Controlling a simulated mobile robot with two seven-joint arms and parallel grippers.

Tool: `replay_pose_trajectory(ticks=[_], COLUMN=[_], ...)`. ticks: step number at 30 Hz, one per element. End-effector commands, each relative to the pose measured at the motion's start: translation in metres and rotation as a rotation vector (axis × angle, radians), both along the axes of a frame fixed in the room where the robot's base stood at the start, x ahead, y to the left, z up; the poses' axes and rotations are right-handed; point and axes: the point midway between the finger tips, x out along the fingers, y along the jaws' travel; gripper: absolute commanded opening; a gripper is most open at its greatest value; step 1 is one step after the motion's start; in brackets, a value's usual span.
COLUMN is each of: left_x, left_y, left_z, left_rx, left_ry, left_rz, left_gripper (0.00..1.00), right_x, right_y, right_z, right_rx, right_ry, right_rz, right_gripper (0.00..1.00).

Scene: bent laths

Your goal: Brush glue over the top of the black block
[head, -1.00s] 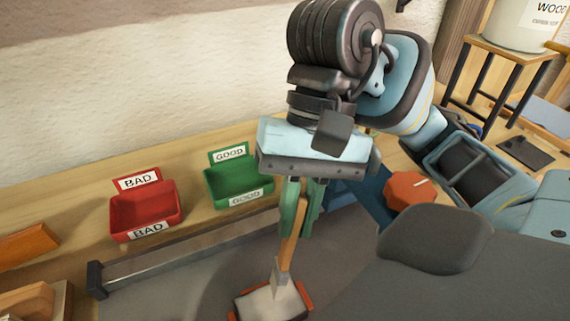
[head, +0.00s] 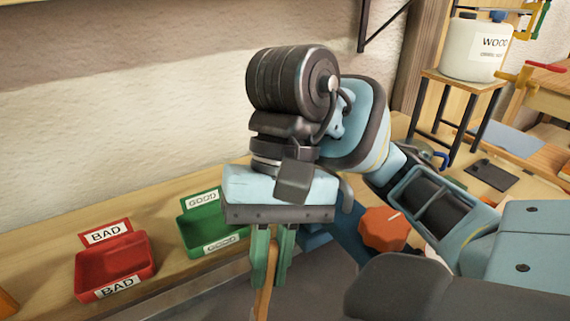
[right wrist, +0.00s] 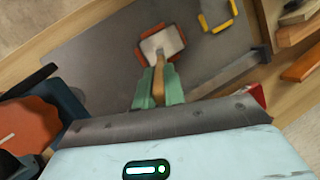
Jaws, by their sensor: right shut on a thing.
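My right gripper (head: 267,278) points down with its green fingers shut on a brush with a tan wooden handle (head: 264,292). The brush's lower end is cut off by the bottom of the head view. In the right wrist view the brush (right wrist: 160,70) reaches from the green fingers to a pale square surface (right wrist: 163,41) with orange-red edges. The bristles blend into the pale surface, so I cannot tell whether they touch it. I cannot make out a clearly black block in either view. My left gripper is not in view.
A red BAD bin (head: 117,265) and a green GOOD bin (head: 212,233) stand on the wooden bench at left. An orange knob (head: 383,230) is right of the gripper. A yellow bracket-like piece (right wrist: 218,15) lies on the grey surface. A white WOOD tub (head: 473,50) stands on a stool.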

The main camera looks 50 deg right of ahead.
Motion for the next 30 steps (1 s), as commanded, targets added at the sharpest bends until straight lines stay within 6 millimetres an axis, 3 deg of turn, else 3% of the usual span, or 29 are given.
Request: replay_pose_trajectory(ticks=[14, 30], left_x=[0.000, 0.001], left_y=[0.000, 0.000], left_z=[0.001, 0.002], left_rx=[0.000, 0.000], left_ry=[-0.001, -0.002], left_rz=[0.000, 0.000], left_gripper=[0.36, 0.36], right_x=[0.004, 0.013], right_y=[0.014, 0.047], right_z=[0.000, 0.002], right_rx=[0.001, 0.000], right_ry=[0.000, 0.000], right_rz=[0.001, 0.000], right_gripper=[0.00, 0.00])
